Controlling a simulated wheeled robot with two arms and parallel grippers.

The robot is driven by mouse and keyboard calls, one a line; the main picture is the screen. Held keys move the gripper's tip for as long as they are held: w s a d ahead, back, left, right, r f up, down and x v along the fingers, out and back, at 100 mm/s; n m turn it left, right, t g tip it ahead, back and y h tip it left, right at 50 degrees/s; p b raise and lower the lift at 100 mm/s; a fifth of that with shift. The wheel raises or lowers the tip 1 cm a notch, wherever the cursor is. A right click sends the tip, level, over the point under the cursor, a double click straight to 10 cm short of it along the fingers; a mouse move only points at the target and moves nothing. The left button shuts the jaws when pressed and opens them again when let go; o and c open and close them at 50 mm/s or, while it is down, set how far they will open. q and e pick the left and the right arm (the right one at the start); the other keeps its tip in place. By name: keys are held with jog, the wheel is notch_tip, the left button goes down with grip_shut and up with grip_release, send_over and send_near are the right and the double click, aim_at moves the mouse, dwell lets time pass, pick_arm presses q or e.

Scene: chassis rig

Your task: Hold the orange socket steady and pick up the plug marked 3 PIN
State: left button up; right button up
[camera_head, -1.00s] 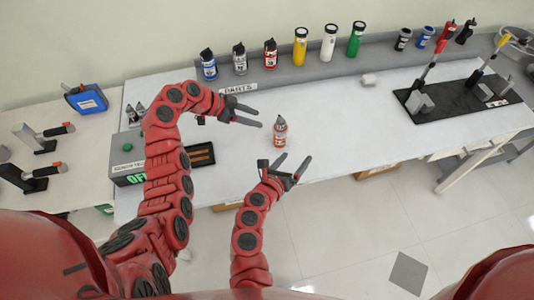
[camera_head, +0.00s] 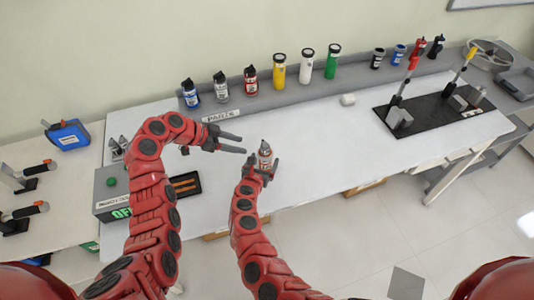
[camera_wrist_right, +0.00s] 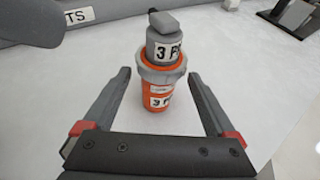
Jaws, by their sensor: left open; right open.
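The orange socket (camera_wrist_right: 158,96) stands upright on the white table. The grey plug (camera_wrist_right: 165,48) marked 3 PIN sits in its top, and both also show in the head view, the plug (camera_head: 265,148) above the socket (camera_head: 266,160). My right gripper (camera_head: 264,165) is open at the socket, with one finger on each side of it. In the right wrist view gaps show between the fingers and the socket. My left gripper (camera_head: 243,144) is open and empty, just left of the plug and socket.
Blue, grey and red bottles (camera_head: 221,84) and yellow, white and green cylinders (camera_head: 306,65) line the back ledge. A black mat (camera_head: 430,115) with upright tools lies at right. A grey box with a green button (camera_head: 112,190) stands at left.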

aim_at(265, 156)
jog(key=x, duration=0.3)
jog(key=shift+w+a, duration=0.15)
jog(key=shift+w, duration=0.1)
jog(key=shift+x, duration=0.9)
jog(key=shift+f, duration=0.2)
jog(key=shift+c, duration=0.3)
